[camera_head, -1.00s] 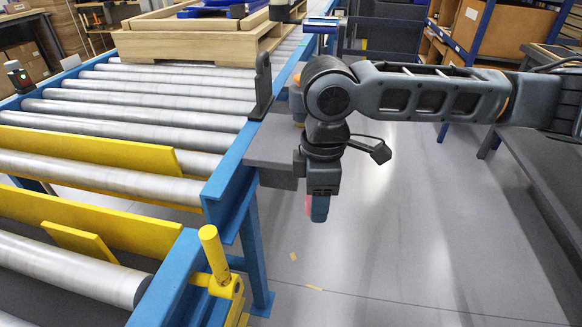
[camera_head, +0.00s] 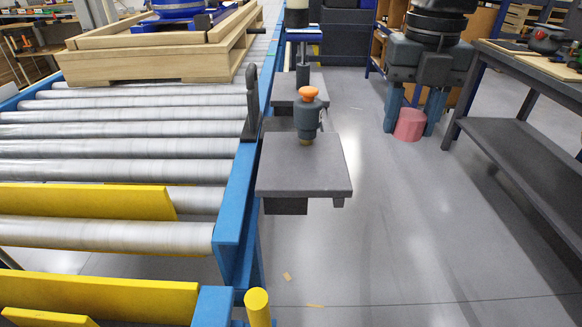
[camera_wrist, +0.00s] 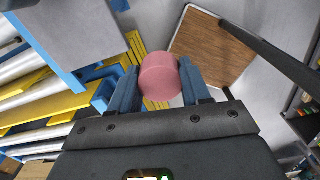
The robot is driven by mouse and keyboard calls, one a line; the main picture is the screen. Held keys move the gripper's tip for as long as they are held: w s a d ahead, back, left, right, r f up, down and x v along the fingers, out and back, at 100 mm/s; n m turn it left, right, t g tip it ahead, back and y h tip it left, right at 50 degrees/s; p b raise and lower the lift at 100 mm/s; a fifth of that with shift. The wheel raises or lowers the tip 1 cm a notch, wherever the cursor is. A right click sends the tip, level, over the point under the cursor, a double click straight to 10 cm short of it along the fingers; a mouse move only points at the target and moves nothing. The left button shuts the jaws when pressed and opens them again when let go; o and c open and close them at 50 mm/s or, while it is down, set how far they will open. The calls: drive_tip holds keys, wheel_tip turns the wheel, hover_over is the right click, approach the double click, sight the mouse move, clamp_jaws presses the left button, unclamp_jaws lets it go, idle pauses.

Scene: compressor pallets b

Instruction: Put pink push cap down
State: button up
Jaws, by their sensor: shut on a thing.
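The pink push cap (camera_head: 410,124) is a short pink cylinder. My gripper (camera_head: 409,118) points down with its blue fingers on either side of the cap, shut on it. It hangs in the air at the right of the head view, over the aisle floor and just left of the dark workbench. In the wrist view the cap (camera_wrist: 160,77) sits between the two blue fingers of my gripper (camera_wrist: 161,82), with its round end facing away from the palm.
A grey shelf plate (camera_head: 303,168) on the conveyor side carries a dark fixture with an orange top (camera_head: 308,105). The roller conveyor (camera_head: 120,147) bears a wooden pallet (camera_head: 150,62). The workbench (camera_head: 540,68) has a lower shelf (camera_head: 515,150).

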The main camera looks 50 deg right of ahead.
drive_tip(key=shift+w, duration=0.1)
drive_tip(key=b, duration=0.2)
hover_over(325, 173)
wheel_tip(325, 173, down, 7)
drive_tip(key=shift+r, duration=0.1)
drive_tip(key=shift+f+b, duration=0.55)
drive_tip(key=shift+f, duration=1.4)
drive_tip(key=shift+a+f, duration=0.1)
drive_tip(key=shift+f, duration=0.05)
drive_tip(key=o, duration=1.2)
wheel_tip(325, 173, up, 8)
drive_tip(key=shift+f+p, duration=0.1)
drive_tip(key=shift+p, duration=0.75)
